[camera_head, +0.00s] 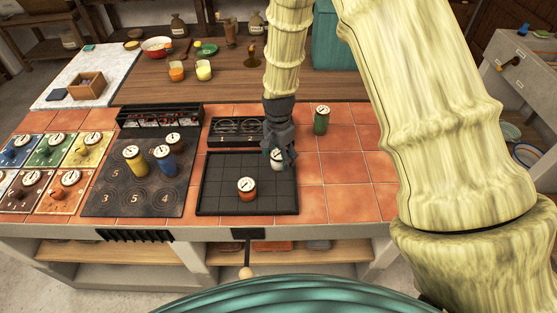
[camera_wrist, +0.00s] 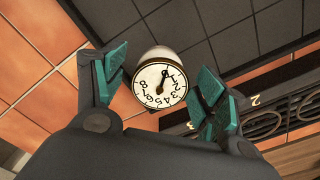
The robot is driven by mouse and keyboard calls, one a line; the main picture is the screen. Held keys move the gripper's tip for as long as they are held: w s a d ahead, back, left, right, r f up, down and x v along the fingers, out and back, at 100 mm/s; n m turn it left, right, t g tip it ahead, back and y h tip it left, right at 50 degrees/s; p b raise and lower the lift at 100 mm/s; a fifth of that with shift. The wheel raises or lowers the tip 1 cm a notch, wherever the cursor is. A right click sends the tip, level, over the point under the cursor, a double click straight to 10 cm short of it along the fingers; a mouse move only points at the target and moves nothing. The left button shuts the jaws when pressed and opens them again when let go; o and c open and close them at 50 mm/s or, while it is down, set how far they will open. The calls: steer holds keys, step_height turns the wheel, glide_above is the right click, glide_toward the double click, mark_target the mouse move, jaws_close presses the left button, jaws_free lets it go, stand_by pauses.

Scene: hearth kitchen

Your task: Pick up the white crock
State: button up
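The white crock (camera_head: 277,163) has a round dial on its lid and is near the far right corner of the black gridded tray (camera_head: 222,207). In the wrist view the crock (camera_wrist: 158,53) lies between the two teal-padded fingers of my gripper (camera_wrist: 160,85), its dial facing the camera. A thin gap shows on each side, so the fingers are open around it and not clearly touching. In the head view my gripper (camera_head: 279,150) comes down from above and partly covers the crock. I cannot tell its base contact.
An orange crock (camera_head: 246,189) stands on the same tray. A green crock (camera_head: 321,121) stands on the tiles to the right. Yellow and blue crocks (camera_head: 165,161) stand on the numbered black plate. A black rack (camera_head: 236,130) lies behind the tray.

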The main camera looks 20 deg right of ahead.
steer(key=c, duration=1.1)
